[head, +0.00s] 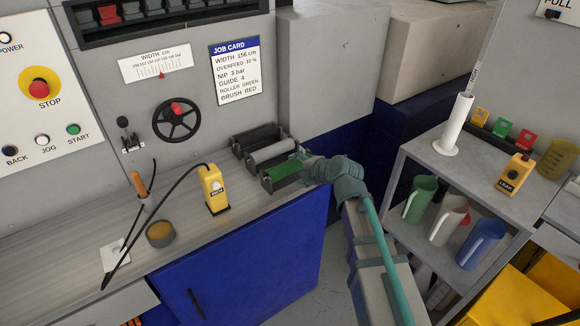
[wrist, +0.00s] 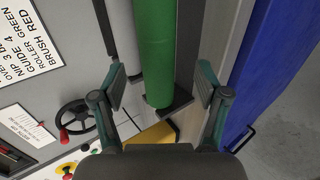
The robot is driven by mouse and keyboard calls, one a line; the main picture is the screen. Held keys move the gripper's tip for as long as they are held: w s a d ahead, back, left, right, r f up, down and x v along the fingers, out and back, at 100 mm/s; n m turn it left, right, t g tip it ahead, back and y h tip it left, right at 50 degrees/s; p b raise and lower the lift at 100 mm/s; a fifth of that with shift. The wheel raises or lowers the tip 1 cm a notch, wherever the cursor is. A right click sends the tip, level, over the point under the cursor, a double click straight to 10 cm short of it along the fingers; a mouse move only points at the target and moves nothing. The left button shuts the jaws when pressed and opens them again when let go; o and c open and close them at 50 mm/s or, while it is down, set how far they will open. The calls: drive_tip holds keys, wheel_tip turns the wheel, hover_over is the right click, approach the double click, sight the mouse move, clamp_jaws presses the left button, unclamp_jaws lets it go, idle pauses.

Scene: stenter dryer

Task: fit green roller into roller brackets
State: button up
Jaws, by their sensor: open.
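The green roller (head: 284,170) lies in the front one of the dark holders (head: 270,187) at the right end of the counter. In the wrist view the green roller (wrist: 154,50) runs down between my fingers, its lower end near a dark end plate (wrist: 180,100). My gripper (head: 318,168) is at the right end of this roller and hides part of it. In the wrist view my gripper (wrist: 161,88) is open, one finger on each side of the roller, with gaps showing. I cannot tell which supports are the roller brackets.
A grey roller (head: 272,151) lies just behind the green one, close to my left finger in the wrist view. A yellow handheld device (head: 214,190) and a round tin (head: 160,234) stand on the counter (head: 110,215). A shelf with jugs (head: 420,198) stands right of my arm.

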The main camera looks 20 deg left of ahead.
sight(294, 167)
drive_tip(key=x, duration=0.1)
drive_tip(key=p+x, duration=0.1)
drive_tip(key=x, duration=0.1)
drive_tip(key=shift+w+a, duration=0.2)
drive_tip(key=shift+w, duration=0.2)
drive_tip(key=shift+w+a+f, duration=0.1)
drive_tip(key=shift+a+f, duration=0.05)
drive_tip(key=shift+f, duration=0.05)
clamp_jaws()
